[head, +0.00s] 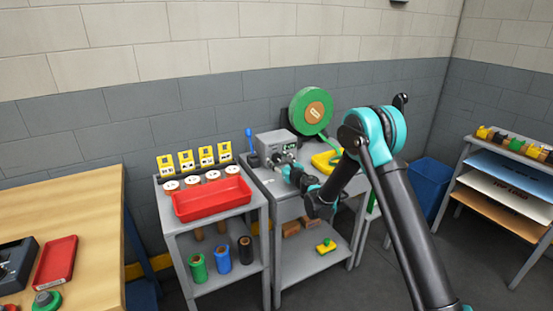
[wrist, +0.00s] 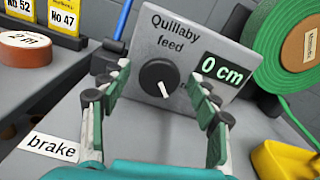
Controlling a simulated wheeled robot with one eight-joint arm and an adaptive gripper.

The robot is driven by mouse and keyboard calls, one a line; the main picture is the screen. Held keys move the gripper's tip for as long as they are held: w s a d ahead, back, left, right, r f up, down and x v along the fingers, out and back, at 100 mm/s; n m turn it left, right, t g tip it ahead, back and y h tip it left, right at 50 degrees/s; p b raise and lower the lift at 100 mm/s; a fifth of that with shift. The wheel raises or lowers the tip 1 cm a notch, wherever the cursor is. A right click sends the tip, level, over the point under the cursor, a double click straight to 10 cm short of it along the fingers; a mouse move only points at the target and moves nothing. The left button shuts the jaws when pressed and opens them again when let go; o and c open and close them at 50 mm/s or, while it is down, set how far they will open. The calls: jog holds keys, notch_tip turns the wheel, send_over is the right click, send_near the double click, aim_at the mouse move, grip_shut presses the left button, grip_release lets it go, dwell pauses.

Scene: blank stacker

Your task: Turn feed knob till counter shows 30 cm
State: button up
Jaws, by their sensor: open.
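The feed box (head: 270,143) stands on the grey cart's top against the wall. In the wrist view its grey front (wrist: 180,43) reads "Quillaby feed". A round black feed knob (wrist: 159,83) with a white pointer mark sits on that front, the mark pointing down and slightly right. The counter (wrist: 222,70) right of the knob shows "0 cm". My gripper (wrist: 158,100) is open, with one finger on each side of the knob in the picture. I see no finger touching the knob. In the head view my gripper (head: 288,172) is small, close in front of the box.
A green roll (head: 311,108) stands behind the box, its strip running down right. A yellow tray (head: 326,162) lies right of the box. A "brake" label (wrist: 50,148) is at lower left. A red tray (head: 211,200) is on the left cart.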

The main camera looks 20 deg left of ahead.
jog(key=c, duration=1.2)
jog(key=shift+o, duration=0.2)
jog(key=shift+m, duration=0.3)
